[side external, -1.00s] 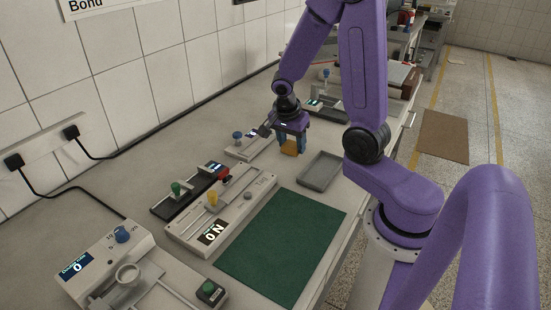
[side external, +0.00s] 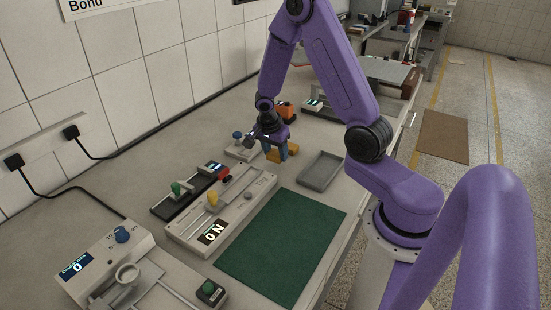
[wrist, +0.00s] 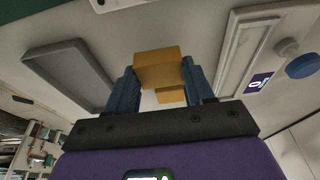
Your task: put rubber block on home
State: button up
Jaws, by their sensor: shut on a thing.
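My gripper (side external: 280,151) is shut on a yellow-orange block, which I take for the rubber block (side external: 272,153). In the wrist view my gripper (wrist: 157,72) has a blue finger on each side of the block (wrist: 158,66). A smaller orange patch shows below it there; I cannot tell whether it is part of the same block. In the side view the block is low over the bench, between the grey tray and the blue-knobbed device; I cannot tell whether it touches the bench. No spot marked as home can be made out.
A grey tray (side external: 320,171) lies right of my gripper, with a green mat (side external: 281,247) in front. A blue-knobbed device (side external: 238,143) and slider devices (side external: 222,212) stand to the left. An orange object (side external: 286,110) stands behind my gripper.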

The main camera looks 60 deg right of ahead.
aim_at(275, 155)
jog(key=shift+f, duration=1.4)
jog(key=shift+f, duration=0.1)
jog(key=o, duration=1.1)
jog(key=shift+o, duration=0.2)
